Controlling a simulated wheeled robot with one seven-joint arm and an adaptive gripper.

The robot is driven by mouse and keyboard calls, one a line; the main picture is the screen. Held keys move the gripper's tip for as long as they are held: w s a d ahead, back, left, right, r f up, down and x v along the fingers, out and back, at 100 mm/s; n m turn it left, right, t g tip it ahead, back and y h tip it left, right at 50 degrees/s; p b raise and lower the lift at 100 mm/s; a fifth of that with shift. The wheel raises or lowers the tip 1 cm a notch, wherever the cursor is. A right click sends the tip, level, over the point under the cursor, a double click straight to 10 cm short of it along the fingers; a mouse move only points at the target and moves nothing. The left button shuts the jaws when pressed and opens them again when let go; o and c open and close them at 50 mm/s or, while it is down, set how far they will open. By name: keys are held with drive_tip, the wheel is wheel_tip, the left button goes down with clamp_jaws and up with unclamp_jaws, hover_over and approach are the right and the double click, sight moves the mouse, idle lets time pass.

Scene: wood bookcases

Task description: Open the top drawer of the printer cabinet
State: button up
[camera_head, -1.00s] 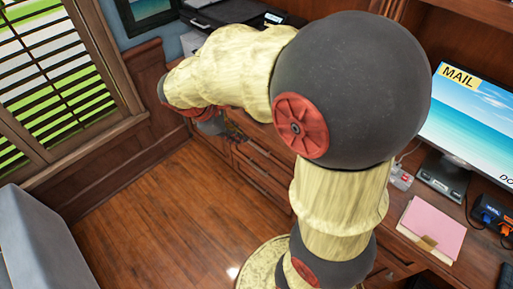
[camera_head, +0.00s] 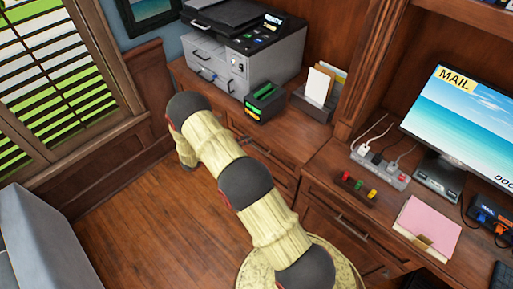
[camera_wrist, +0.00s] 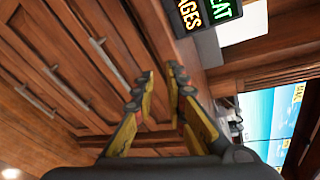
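The wooden printer cabinet (camera_head: 285,130) stands against the back wall under the printer. My arm covers much of its front in the head view. In the wrist view, several drawer fronts with metal handles show at the left. The top drawer (camera_wrist: 122,50), nearest the countertop, looks closed, and its handle (camera_wrist: 103,54) is left of my fingers. My gripper (camera_wrist: 160,72) has its two fingers apart with nothing between them, near the cabinet's top edge and to the right of the handle. It does not touch the handle. The gripper is hidden in the head view.
On the cabinet top stand the printer (camera_head: 248,45), a dark box with lit green text (camera_head: 264,101) and a paper holder (camera_head: 318,95). A desk with a monitor (camera_head: 468,115) is at right. A grey armchair (camera_head: 45,240) is at left. Open floor (camera_head: 150,230) lies between.

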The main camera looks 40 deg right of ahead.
wheel_tip(320, 180, down, 10)
drive_tip(key=n+t+h, duration=0.1)
drive_tip(key=n+t, duration=0.1)
drive_tip(key=n, duration=0.4)
drive_tip(key=shift+w+d+f+b, duration=0.1)
drive_tip(key=shift+d+f+b, duration=0.2)
drive_tip(key=shift+d, duration=1.1)
drive_tip(key=shift+d+f+b, duration=0.1)
drive_tip(key=shift+d+f, duration=0.3)
drive_tip(key=shift+d, duration=0.95)
drive_tip(key=shift+w+d+f+b, duration=0.15)
drive_tip(key=shift+d+f, duration=0.2)
drive_tip(key=shift+d, duration=1.05)
drive_tip(key=shift+s, duration=0.1)
drive_tip(key=shift+c, duration=0.3)
clamp_jaws()
